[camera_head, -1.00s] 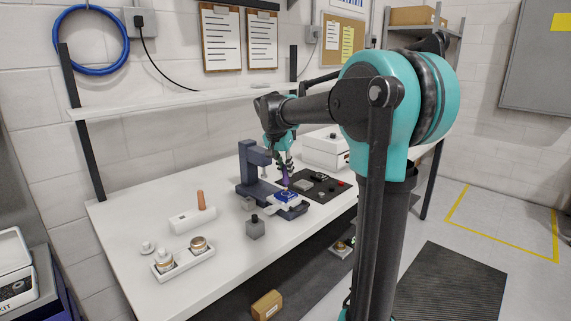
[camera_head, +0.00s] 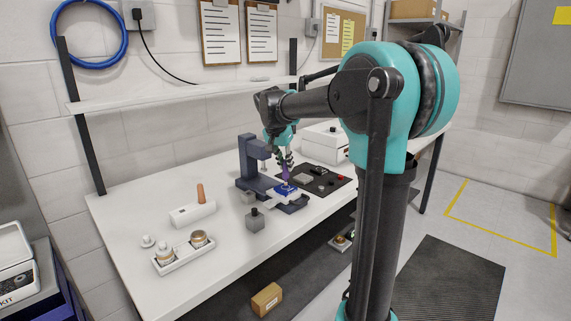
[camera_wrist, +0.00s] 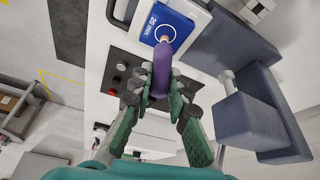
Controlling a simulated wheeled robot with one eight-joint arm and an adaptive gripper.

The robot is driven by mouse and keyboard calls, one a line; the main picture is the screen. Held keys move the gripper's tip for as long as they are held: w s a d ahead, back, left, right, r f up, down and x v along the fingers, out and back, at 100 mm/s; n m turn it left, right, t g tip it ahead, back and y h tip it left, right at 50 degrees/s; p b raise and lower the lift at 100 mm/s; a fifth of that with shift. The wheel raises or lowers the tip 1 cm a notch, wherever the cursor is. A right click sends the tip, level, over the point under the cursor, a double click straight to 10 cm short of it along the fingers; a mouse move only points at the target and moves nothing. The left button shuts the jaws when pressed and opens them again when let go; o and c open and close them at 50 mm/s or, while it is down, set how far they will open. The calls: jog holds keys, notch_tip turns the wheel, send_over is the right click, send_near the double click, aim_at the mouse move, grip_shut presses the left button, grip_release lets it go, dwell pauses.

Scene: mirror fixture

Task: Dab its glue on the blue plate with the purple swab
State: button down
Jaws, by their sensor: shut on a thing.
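My gripper (camera_wrist: 161,92) is shut on the purple swab (camera_wrist: 162,62), which also shows in the head view (camera_head: 285,172). The swab points at the blue plate (camera_wrist: 176,25), and its pale tip lies over the white ring printed there. I cannot tell whether the tip touches the plate. In the head view the blue plate (camera_head: 288,188) sits on the dark blue press-like fixture (camera_head: 247,165), below the swab. Glue on the plate cannot be made out.
The fixture's upright and overhanging head stand close beside my gripper. A black panel (camera_head: 325,179) with small parts lies behind the plate. A grey block (camera_head: 255,221), a white holder with an orange-brown handle (camera_head: 192,214) and a tray with jars (camera_head: 183,256) stand at left.

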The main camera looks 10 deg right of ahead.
jog(key=shift+f, duration=0.5)
dwell(1.2)
jog(key=shift+r, duration=3.55)
